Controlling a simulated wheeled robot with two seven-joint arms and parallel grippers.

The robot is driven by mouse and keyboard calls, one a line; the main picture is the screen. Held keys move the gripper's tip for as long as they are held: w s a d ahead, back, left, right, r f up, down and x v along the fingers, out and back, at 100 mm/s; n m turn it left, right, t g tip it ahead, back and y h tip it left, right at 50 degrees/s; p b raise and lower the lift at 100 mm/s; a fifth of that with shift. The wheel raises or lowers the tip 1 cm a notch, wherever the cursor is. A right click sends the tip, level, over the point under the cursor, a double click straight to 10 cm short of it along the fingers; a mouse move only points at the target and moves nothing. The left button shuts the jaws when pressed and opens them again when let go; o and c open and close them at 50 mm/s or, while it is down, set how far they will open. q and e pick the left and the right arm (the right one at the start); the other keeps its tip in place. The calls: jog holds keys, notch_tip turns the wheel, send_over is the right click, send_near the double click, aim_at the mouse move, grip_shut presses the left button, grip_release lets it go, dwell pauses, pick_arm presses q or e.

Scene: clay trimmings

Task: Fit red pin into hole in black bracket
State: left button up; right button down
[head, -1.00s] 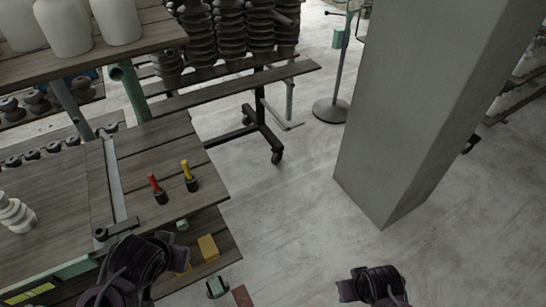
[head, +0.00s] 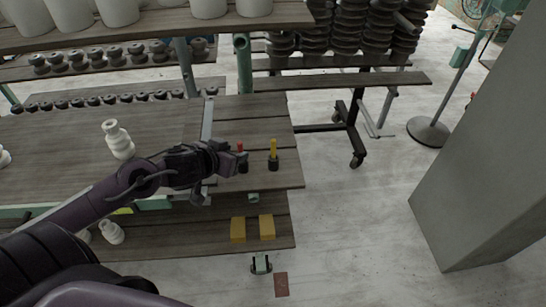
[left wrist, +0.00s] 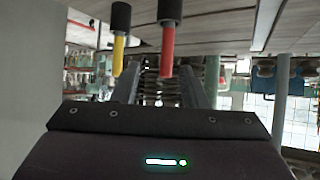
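The red pin (head: 240,146) stands upright in a dark base on the wooden table, left of a yellow pin (head: 273,150) in a similar base. In the left wrist view the red pin (left wrist: 167,40) appears upside down, with its tip toward the gap between the fingers. My left gripper (head: 229,157) is just left of the red pin, partly covering its base. Its fingers (left wrist: 160,88) are apart with nothing between them. I cannot clearly make out the black bracket; my gripper and wrist cover part of that table edge. My right gripper is out of view.
A grey strip (head: 207,118) crosses the tabletop behind my gripper. A white turned piece (head: 118,140) stands on the table to the left. Yellow blocks (head: 238,230) lie on the lower shelf. A grey pillar (head: 475,190) stands right, with open floor before it.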

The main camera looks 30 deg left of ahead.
aim_at(239, 150)
pick_arm(q)
jog(key=shift+x, duration=1.3)
jog(key=shift+a+x, duration=0.25)
jog(key=shift+x, duration=1.1)
jog(key=shift+a+x, duration=0.2)
jog(key=shift+x, duration=1.15)
jog(key=shift+s+f, duration=0.1)
grip_shut()
